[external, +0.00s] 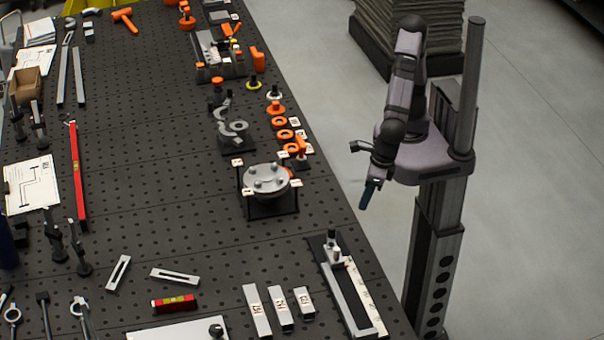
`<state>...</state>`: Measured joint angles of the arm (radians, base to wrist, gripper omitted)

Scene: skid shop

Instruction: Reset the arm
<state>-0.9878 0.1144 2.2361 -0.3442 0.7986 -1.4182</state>
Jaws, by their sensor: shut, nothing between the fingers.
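My gripper (369,194) shows in the external view at the end of my folded arm. It points down past the right edge of the perforated black table (160,215), over the floor. Its blue fingers are together, and nothing shows between them. It is apart from everything on the table. The nearest items are the round grey flange on a black stand (268,182) to its left and the orange parts (297,147) by the table edge.
Near the front edge are several metal blocks (257,311), a long rail fixture (350,290) and a red level (174,304). A long red level (78,178) lies at left. A grey stack (408,40) stands on the floor behind my arm. The table's middle is mostly clear.

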